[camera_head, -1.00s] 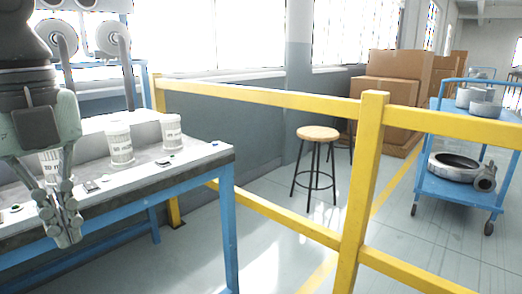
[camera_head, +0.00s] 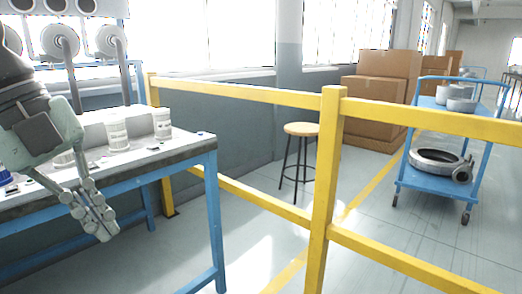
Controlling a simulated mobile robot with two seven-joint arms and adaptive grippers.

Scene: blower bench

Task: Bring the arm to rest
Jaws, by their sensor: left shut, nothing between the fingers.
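My left gripper (camera_head: 104,226) hangs at the left of the head view, in front of the near edge of the blue-legged bench (camera_head: 190,150). Its fingers are together, with nothing between them, and point down to the right. The arm comes in from the left edge. My right gripper is not in view. White printed cups stand on the bench behind the gripper: one cup (camera_head: 162,124) near the right end, another cup (camera_head: 117,133) beside it, and a third (camera_head: 64,158) partly hidden by my arm.
A yellow railing (camera_head: 322,190) runs across the middle. Behind it are a stool (camera_head: 301,130), cardboard boxes (camera_head: 385,88) and a blue cart (camera_head: 425,182) with grey round parts. A blue object (camera_head: 5,176) sits at the bench's left.

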